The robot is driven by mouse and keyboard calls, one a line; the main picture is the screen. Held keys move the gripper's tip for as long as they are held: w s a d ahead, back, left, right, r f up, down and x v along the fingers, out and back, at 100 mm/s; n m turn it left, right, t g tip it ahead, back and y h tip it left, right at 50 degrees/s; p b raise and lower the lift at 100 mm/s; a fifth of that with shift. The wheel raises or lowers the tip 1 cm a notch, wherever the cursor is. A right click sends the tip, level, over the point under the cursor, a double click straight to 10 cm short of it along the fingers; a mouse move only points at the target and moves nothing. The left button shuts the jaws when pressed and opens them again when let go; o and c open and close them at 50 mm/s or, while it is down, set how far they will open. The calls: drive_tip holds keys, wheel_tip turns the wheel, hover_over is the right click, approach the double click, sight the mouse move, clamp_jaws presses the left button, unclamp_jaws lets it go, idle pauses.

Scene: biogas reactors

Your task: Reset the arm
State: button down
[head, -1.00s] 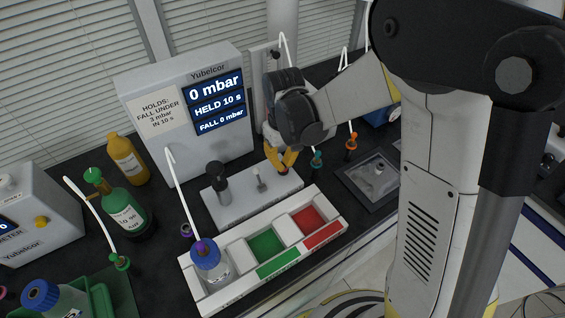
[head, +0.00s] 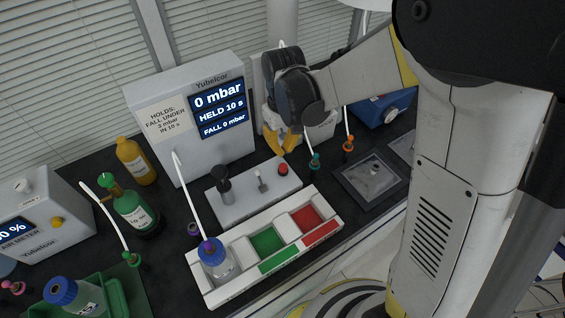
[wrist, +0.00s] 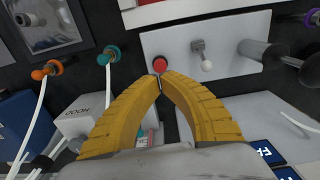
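My gripper (head: 285,150) hangs from my arm in front of the grey Yubelcor pressure unit (head: 208,110), above the back right of the white block. In the wrist view its two yellow fingers (wrist: 161,80) curve in until their tips meet, with nothing held between them. A red button (wrist: 160,65) shows just beyond the tips; in the head view the button (head: 283,169) sits uncovered on the white block (head: 240,206). The block also carries a small lever (head: 262,184) and a dark fitting (head: 224,184).
A white tray (head: 215,296) with green and red compartments holds a blue-capped bottle (head: 214,262) at its left end. Green (head: 132,210) and amber (head: 135,160) bottles stand left. Tubes with coloured ends and a dark square plate (head: 365,181) lie right.

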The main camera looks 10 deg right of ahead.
idle(0.4)
drive_tip(key=s+d+r+m+t+b, duration=0.2)
drive_tip(key=s+d+r+t, duration=0.1)
drive_tip(key=s, duration=0.4)
drive_tip(key=s+d+r+m+t+b, duration=0.2)
drive_tip(key=s+d+r+t+b, duration=0.1)
drive_tip(key=s+d, duration=0.4)
wheel_tip(320, 180, up, 3)
drive_tip(key=shift+f+m+t+b, duration=0.15)
drive_tip(key=shift+m+t+b, duration=0.2)
drive_tip(key=shift+t, duration=0.25)
